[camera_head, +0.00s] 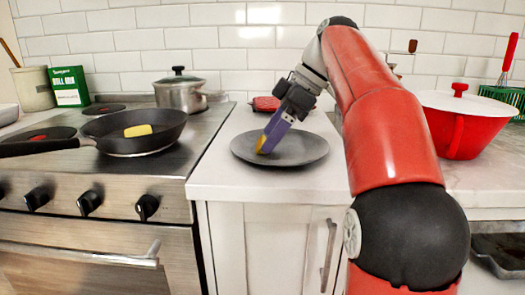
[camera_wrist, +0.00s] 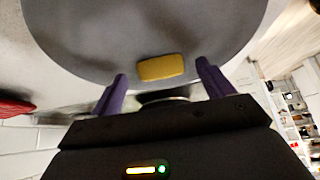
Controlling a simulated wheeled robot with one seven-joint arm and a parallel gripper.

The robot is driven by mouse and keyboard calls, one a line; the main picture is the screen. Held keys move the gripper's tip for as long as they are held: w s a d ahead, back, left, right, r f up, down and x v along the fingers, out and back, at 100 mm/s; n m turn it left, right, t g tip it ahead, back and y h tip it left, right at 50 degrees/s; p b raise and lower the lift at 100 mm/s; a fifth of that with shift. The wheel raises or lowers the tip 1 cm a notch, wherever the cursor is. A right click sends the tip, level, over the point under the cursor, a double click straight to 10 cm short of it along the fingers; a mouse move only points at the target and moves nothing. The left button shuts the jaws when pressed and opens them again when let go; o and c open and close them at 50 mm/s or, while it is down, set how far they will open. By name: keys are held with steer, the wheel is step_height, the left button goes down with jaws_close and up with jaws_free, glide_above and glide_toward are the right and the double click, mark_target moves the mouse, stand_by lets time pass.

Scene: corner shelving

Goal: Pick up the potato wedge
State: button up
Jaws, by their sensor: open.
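A yellow potato wedge (camera_wrist: 161,67) lies on a dark grey plate (camera_head: 305,150). The plate (camera_wrist: 80,40) fills the upper part of the wrist view. My gripper (camera_head: 266,148) points down at the plate, and its purple fingers partly hide the wedge (camera_head: 261,141) in the head view. In the wrist view my gripper (camera_wrist: 162,70) is open, with one finger to each side of the wedge near the tips. A gap shows on both sides, so the fingers do not grip it. A second, similar yellow piece (camera_head: 138,130) lies in a black frying pan (camera_head: 105,136).
The pan stands on the stove (camera_head: 150,165) at left, with a lidded steel pot (camera_head: 181,97) behind. A red package (camera_head: 266,104) lies behind the plate. A red pot (camera_head: 455,130) with a white lid stands at right. White counter is bare in front of the plate.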

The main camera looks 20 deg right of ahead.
steer(key=shift+a+f, duration=0.25)
steer(key=shift+f, duration=0.15)
steer(key=c, duration=1.1)
steer(key=shift+o, duration=0.2)
